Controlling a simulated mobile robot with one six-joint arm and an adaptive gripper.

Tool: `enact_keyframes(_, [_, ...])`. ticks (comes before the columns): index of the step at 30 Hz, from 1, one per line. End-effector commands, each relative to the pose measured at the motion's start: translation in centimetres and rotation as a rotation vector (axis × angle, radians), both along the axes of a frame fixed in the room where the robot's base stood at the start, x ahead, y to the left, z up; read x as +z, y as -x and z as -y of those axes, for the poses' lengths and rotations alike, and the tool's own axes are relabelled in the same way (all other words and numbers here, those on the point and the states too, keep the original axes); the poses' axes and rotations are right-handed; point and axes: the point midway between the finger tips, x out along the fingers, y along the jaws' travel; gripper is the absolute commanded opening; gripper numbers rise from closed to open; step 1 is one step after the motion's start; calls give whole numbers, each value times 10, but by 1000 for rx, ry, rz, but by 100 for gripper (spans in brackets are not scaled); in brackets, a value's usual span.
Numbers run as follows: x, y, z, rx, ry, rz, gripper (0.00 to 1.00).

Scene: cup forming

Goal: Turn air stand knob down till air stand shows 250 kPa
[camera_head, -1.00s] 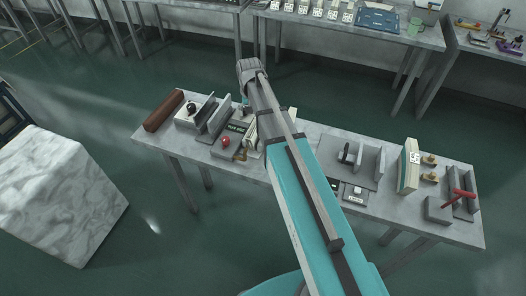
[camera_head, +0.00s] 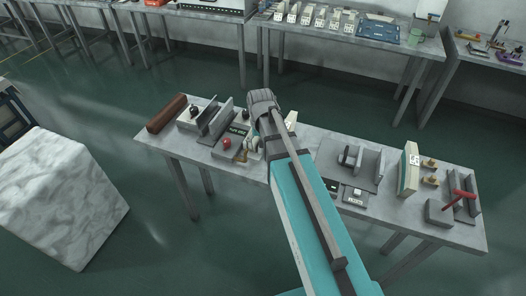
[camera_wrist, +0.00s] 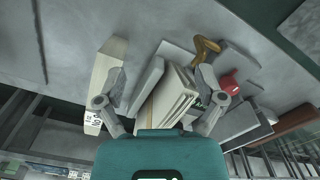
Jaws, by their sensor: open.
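My gripper (camera_wrist: 160,96) is open, its two fingers spread over the front table, with nothing held between them. In the wrist view a pale box (camera_wrist: 166,98) stands beyond the fingers, and another pale upright box (camera_wrist: 108,70) with a small marked face stands by the left finger. In the head view, my wrist (camera_head: 262,100) is above the table's middle and the fingers are hard to make out. A cream upright box (camera_head: 409,170) stands at the right with brass fittings (camera_head: 429,171) beside it. I cannot tell which box is the air stand.
A fixture with a red ball (camera_head: 226,142) is left of my arm; the ball shows close to the right finger in the wrist view (camera_wrist: 229,84). A red-handled tool (camera_head: 459,195) is at the right end.

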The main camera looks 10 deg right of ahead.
Motion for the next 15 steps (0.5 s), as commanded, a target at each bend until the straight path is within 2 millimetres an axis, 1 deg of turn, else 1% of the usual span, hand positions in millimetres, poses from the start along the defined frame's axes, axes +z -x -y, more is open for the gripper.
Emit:
enact_keyframes(1, [-2, 5, 0, 3, 0, 0, 88])
enact_keyframes(6, [-3, 10, 0, 10, 0, 0, 88])
enact_keyframes(15, [-3, 11, 0, 12, 0, 0, 88])
